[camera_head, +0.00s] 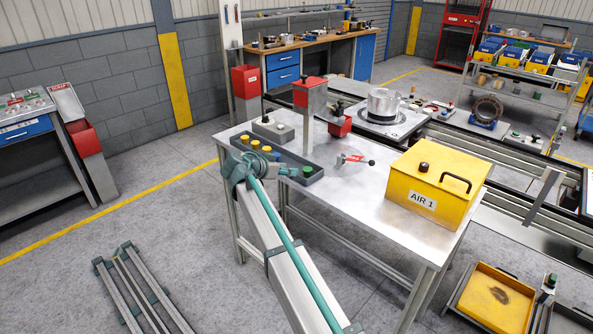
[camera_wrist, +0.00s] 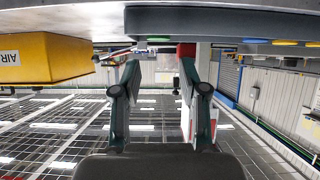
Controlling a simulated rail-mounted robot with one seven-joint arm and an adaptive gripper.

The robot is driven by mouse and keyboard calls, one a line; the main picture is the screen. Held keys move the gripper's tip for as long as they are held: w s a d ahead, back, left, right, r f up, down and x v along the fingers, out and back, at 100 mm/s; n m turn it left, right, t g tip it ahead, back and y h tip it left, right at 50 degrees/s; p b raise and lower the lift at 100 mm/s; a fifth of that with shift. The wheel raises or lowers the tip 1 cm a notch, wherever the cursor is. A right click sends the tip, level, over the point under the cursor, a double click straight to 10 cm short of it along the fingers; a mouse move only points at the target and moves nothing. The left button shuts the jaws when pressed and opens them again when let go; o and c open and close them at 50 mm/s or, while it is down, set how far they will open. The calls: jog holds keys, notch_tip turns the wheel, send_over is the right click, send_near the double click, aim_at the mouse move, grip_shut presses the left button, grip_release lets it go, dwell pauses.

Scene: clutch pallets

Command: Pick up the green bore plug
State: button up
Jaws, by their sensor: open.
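The green bore plug (camera_head: 307,170) stands at the near right end of a dark grey tray (camera_head: 318,181) on the metal table. I cannot tell from the views whether the fingers are level with the plug.
Several yellow plugs (camera_head: 254,144) and a blue plug (camera_head: 276,155) share the tray. A grey block (camera_head: 273,130) and red-topped post (camera_head: 309,95) stand behind it. The yellow AIR 1 box (camera_head: 437,180) is at right.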

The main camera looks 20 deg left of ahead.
aim_at(305, 170)
jog(key=p+x, duration=0.1)
jog(key=x, duration=0.4)
jog(key=shift+w+d+f, duration=0.2)
jog(key=shift+w+d, duration=0.1)
jog(key=shift+w+d+f+p, duration=0.1)
jog(key=shift+w+p, duration=0.35)
jog(key=shift+p, duration=0.15)
jog(key=p+x, duration=0.1)
jog(key=x, duration=0.2)
jog(key=shift+w+f+p, duration=0.1)
jog(key=shift+w+p, duration=0.1)
jog(key=shift+p, duration=0.1)
jog(key=shift+w+d+f, duration=0.15)
jog(key=shift+w+f, duration=0.1)
jog(key=shift+f, duration=0.05)
jog(key=shift+c, duration=0.3)
jog(key=c, duration=0.5)
